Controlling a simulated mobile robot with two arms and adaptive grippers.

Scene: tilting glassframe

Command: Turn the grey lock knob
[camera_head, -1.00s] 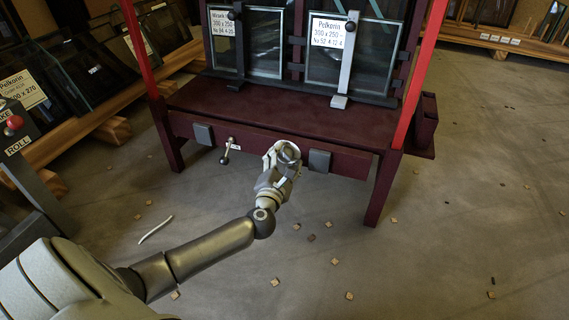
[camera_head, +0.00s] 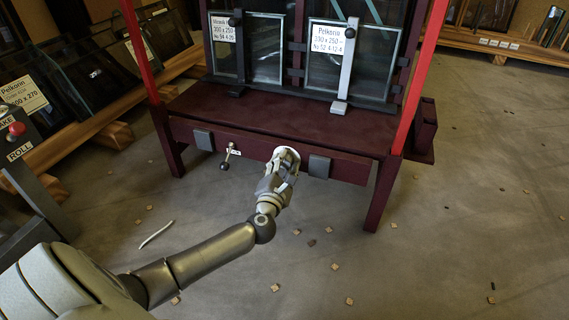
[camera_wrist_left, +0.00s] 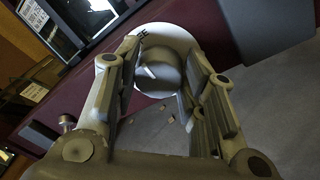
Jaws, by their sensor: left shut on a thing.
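The grey lock knob (camera_wrist_left: 158,72) is a round knob with a white pointer mark, on a white disc (camera_wrist_left: 168,42) with dark lettering, seen in the left wrist view. The disc also shows in the head view (camera_head: 290,155), on the front rail of the dark red frame (camera_head: 250,139). My left gripper (camera_head: 281,165) is at the knob and hides most of it in the head view. In the left wrist view its two fingers (camera_wrist_left: 155,88) stand on either side of the knob and are shut on it. My right gripper is not in view.
A small lever with a dark ball (camera_head: 225,165) hangs on the rail left of the knob. Grey blocks (camera_head: 319,166) sit on the rail to either side. Glass panes with labels stand on the frame. The floor has scattered small chips and a white strip (camera_head: 156,234).

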